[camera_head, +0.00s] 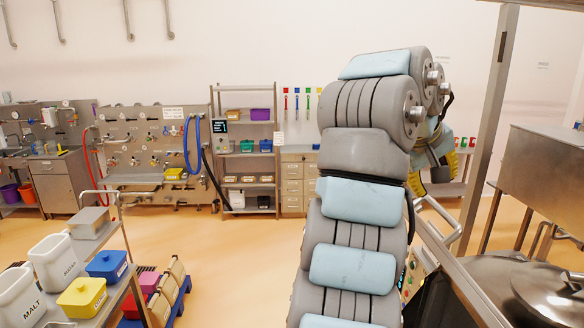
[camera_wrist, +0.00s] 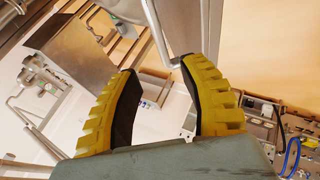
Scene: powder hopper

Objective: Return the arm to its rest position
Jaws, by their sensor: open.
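My arm, grey with pale blue pads, rises in the middle right of the head view and bends over at the top. My gripper (camera_wrist: 160,68) shows in the wrist view as two yellow ribbed fingers with black inner pads. They stand apart with nothing between them. In the head view my gripper (camera_head: 442,170) is partly hidden behind the arm, with yellow finger edges pointing down.
A metal frame post (camera_head: 490,130) and a steel vessel with a lid (camera_head: 545,285) stand close on the right. A cart (camera_head: 118,275) with tubs is at the lower left. Shelves (camera_head: 246,148) line the back wall. Open floor (camera_head: 240,250) lies left of my arm.

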